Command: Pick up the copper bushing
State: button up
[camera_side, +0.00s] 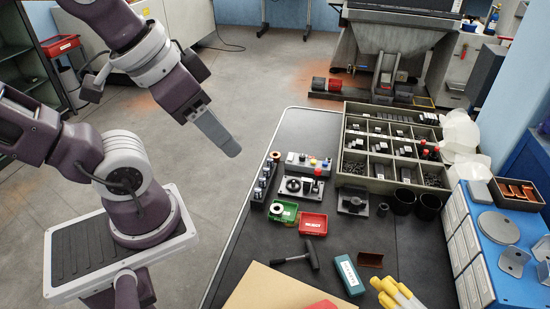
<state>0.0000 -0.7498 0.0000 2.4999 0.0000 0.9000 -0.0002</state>
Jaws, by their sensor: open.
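My gripper (222,138) is up and to the left of the tray, in the air beyond the bench's left edge. It is open, with its grey fingers pointing down and right, seen nearly edge-on. It touches nothing and is well apart from the ring.
A red tray (313,224) stands right of the green one. Behind are a control box with coloured buttons (308,165) and a compartment tray (347,143). A black-handled tool (300,259) and a teal box (347,275) lie in front. Copper pieces (517,191) fill a right-hand bin.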

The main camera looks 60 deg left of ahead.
jog(key=w+a+n+g, duration=0.1)
jog(key=w+a+n, duration=0.3)
jog(key=w, duration=0.6)
jog(key=n+g+y, duration=0.2)
jog(key=n+g, duration=0.3)
jog(key=n, duration=1)
send_over(275, 154)
jog(key=d, duration=0.2)
jog(key=f, duration=3)
jog(key=shift+s+d, duration=0.15)
jog(key=shift+d, duration=0.05)
jog(key=f, duration=0.2)
jog(key=a+f, duration=0.1)
jog(key=f, duration=0.3)
jog(key=shift+a+f, duration=0.3)
grip_shut()
